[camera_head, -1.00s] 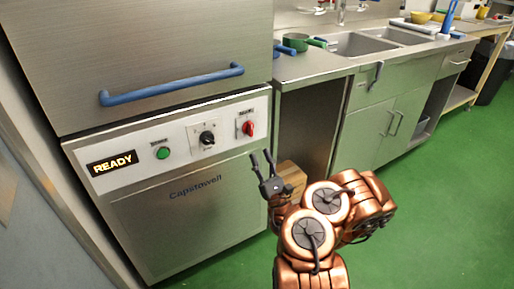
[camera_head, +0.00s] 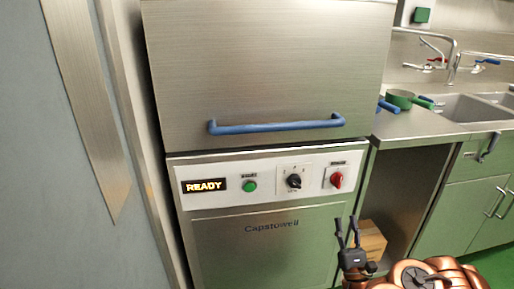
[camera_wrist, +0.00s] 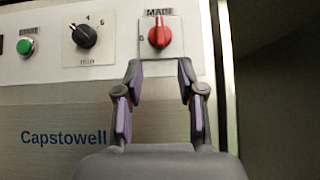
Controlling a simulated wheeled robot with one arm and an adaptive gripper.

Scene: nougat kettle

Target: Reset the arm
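My gripper (camera_head: 347,232) is at the lower right of the head view, in front of the steel machine's lower front. Its two fingers are apart, with nothing between them. The wrist view also shows the open fingers (camera_wrist: 160,85), pointing at the panel just below the red knob (camera_wrist: 160,34). My copper-coloured arm is folded at the bottom right of the head view. The Capstowell machine (camera_head: 265,60) has a closed hood with a blue handle (camera_head: 276,126). Its panel carries a lit READY display (camera_head: 205,185), a green button (camera_head: 249,187) and a black dial (camera_head: 293,181).
A cardboard-coloured box (camera_head: 371,240) sits under the counter, right of my gripper. A grey wall (camera_head: 40,150) lies to the left. Green floor shows at the lower right.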

